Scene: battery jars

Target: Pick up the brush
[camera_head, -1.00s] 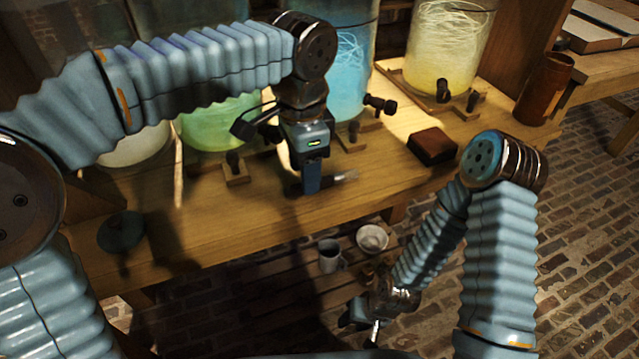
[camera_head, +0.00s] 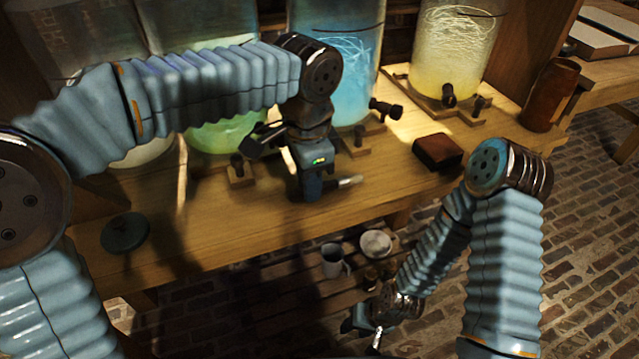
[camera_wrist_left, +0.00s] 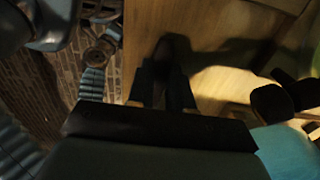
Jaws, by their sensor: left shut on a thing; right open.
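The brush (camera_head: 349,181) lies low over the wooden bench top near its front edge. Only its pale bristle end shows, pointing right; its handle is hidden by my left gripper. My left gripper (camera_head: 309,196) reaches down from above and is shut on the brush. I cannot tell whether the brush touches the bench. My right gripper (camera_head: 378,335) is open and empty, low in front of the bench.
Large jars with taps stand along the back: green (camera_head: 225,128), blue (camera_head: 345,75) and yellow (camera_head: 455,50). A dark brown block (camera_head: 438,151) lies right of the brush. A round dark disc (camera_head: 125,232) is at the left. A mug (camera_head: 333,262) and bowl (camera_head: 375,243) sit below.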

